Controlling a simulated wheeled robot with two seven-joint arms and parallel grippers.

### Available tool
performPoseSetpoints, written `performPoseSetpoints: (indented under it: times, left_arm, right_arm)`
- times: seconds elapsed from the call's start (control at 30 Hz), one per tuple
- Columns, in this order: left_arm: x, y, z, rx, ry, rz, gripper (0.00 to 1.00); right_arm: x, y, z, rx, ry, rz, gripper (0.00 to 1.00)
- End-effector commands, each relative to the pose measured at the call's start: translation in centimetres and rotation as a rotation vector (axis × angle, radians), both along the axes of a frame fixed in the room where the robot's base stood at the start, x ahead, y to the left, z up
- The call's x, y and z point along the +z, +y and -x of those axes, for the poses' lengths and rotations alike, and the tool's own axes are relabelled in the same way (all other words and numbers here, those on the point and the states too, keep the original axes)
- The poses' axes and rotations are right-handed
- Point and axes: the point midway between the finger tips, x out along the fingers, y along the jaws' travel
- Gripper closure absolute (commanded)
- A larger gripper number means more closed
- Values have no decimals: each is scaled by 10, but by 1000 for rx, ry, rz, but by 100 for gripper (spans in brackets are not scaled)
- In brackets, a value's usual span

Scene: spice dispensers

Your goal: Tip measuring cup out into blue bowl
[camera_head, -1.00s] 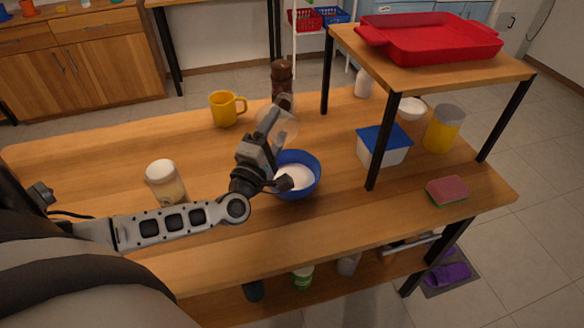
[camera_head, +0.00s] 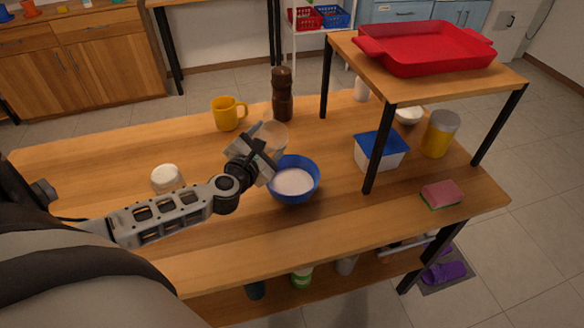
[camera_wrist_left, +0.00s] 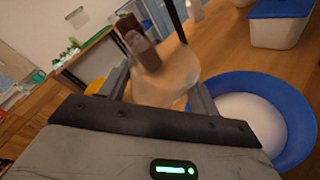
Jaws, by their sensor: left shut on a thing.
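The blue bowl (camera_head: 312,186) stands on the wooden table with a whitish substance inside. It also shows at the right of the left wrist view (camera_wrist_left: 225,82). My left gripper (camera_head: 266,150) is shut on the translucent measuring cup (camera_head: 274,133), holding it above the table just beyond and left of the bowl. In the left wrist view the see-through cup (camera_wrist_left: 172,78) sits between the fingers, beside the bowl. I cannot tell whether anything is left in the cup. My right gripper is not in view.
A dark brown mill (camera_head: 282,95) and a yellow mug (camera_head: 228,113) stand behind the cup. A white-lidded jar (camera_head: 167,178) is partly hidden by my left arm. A blue-lidded tub (camera_head: 380,154) and a black shelf leg (camera_head: 376,150) are right of the bowl.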

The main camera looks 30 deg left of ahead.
Motion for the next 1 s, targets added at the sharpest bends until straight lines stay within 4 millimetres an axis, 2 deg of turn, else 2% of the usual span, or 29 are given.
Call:
performPoseSetpoints:
  times: [0.33, 0.57, 0.83, 1.0]
  left_arm:
    - [-13, 33, -8, 1, 86, 354, 65]
    - [-36, 47, -12, 1, 130, 533, 65]
    - [-39, 57, -15, -2, 165, 678, 65]
    - [-23, 59, -15, -4, 168, 694, 65]
  right_arm:
    - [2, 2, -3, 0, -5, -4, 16]
    - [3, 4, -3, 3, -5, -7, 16]
    - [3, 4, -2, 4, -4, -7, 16]
    - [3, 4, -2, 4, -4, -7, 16]
